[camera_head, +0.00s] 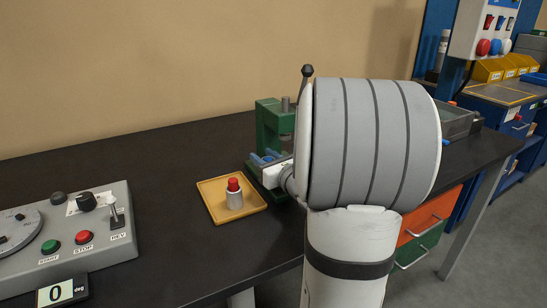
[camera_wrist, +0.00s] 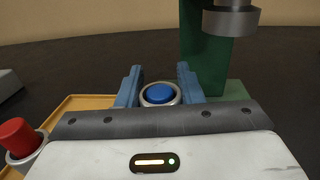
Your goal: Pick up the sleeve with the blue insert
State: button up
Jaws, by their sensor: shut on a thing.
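The sleeve with the blue insert (camera_wrist: 160,94) is a pale metal ring with a round blue top. In the wrist view it sits between the two blue fingers of my gripper (camera_wrist: 159,88), which are shut on it. In the head view my gripper (camera_head: 268,158) is at the foot of the green press, partly hidden by my arm, and I cannot make out the sleeve there. I cannot tell whether the sleeve touches the surface below it.
The green press (camera_head: 268,116) stands close behind my gripper; its ram (camera_wrist: 230,20) hangs at upper right. A yellow tray (camera_head: 210,205) holds a sleeve with a red insert (camera_head: 234,194). A grey control box (camera_head: 85,253) is at left. The black bench between is clear.

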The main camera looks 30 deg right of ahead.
jog(key=o, duration=1.2)
jog(key=shift+c, duration=0.2)
jog(key=shift+s+d+p, duration=0.2)
jog(key=shift+s+p, duration=0.15)
jog(key=shift+s, duration=3.55)
